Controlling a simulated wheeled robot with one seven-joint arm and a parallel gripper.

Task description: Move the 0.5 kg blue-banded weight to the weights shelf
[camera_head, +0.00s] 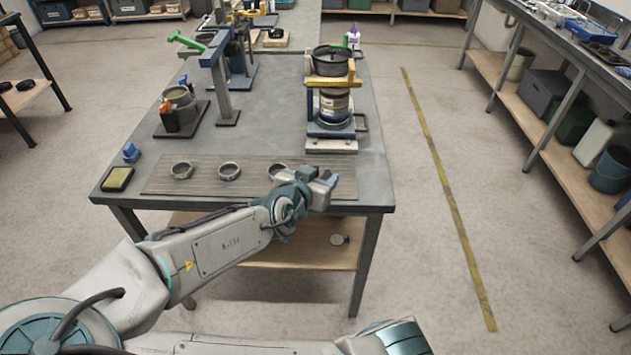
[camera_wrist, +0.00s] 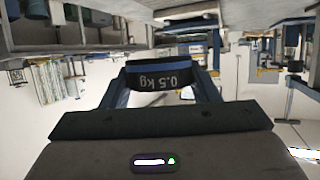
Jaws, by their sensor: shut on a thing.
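My gripper (camera_head: 327,179) is over the front right part of the workbench, above the ribbed mat. In the wrist view my gripper (camera_wrist: 166,80) is shut on the dark 0.5 kg weight (camera_wrist: 160,77), which has a blue band along its edge and its label upside down. The weight sits between the two blue fingers. In the head view I cannot make it out behind my gripper. A rack at the far left has a lower wooden shelf (camera_head: 32,98) with dark round discs (camera_head: 15,86) on it; I cannot tell whether this is the weights shelf.
The workbench (camera_head: 280,105) carries a ribbed mat (camera_head: 205,189) with several grey rings, a lever stand (camera_head: 221,85) and a yellow-and-blue press (camera_head: 333,95) with a black pan on top. Another bench (camera_head: 588,55) stands at the right. Open floor lies between, with a yellow line.

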